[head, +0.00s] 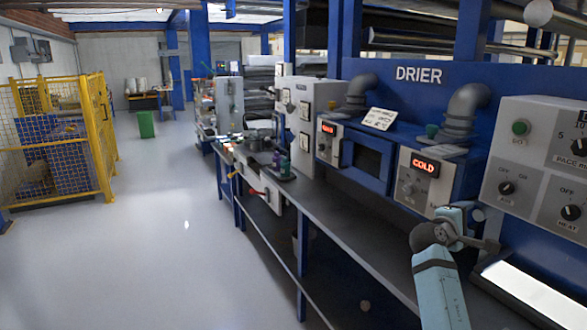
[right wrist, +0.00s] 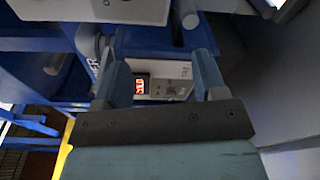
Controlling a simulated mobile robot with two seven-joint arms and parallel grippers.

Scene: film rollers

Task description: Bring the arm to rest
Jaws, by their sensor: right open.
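My right arm (head: 440,290) comes up from the bottom right in the head view. Its gripper (head: 476,215) is in front of the drier, over the dark bench. In the right wrist view the two blue-grey fingers of the right gripper (right wrist: 162,72) stand apart with nothing between them. My left arm and gripper are in neither view.
The blue drier (head: 385,95) stands at the back of the long dark bench (head: 345,210). A "COLD" display (head: 425,166) and a knobbed panel (head: 535,165) are close to the right gripper. A lit white panel (head: 530,295) lies below. Clear floor and a yellow cage (head: 100,130) are at left.

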